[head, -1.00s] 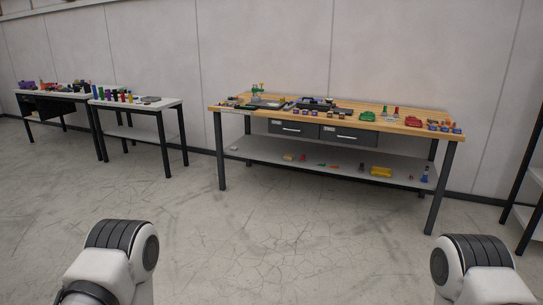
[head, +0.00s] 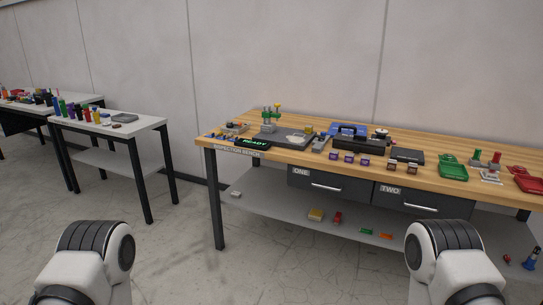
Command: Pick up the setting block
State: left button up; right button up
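The wooden workbench (head: 240,116) stands ahead, with small items along its top. I cannot tell which of them is the setting block; the pieces are too small. A blue case (head: 347,129) stands at the middle back. Several small purple-and-white blocks (head: 349,159) sit in a row near the front edge. Only upper links of my two arms show at the bottom; neither gripper is in view.
Drawers ONE (head: 327,187) and TWO (head: 421,202) are closed. A lower grey shelf (head: 275,202) holds a few small parts. A green tray (head: 453,169) and a red tray (head: 526,181) are on the right. A white-topped table (head: 152,123) stands left. The floor (head: 170,240) between is clear.

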aim_at(308, 129)
jog(key=i+z, duration=0.15)
jog(key=i, duration=0.45)
jog(key=i+j+z, duration=0.2)
jog(key=i, duration=0.45)
jog(key=i+j+z, duration=0.1)
jog(key=i+z, duration=0.25)
jog(key=i+j+z, duration=0.3)
jog(key=i, duration=0.3)
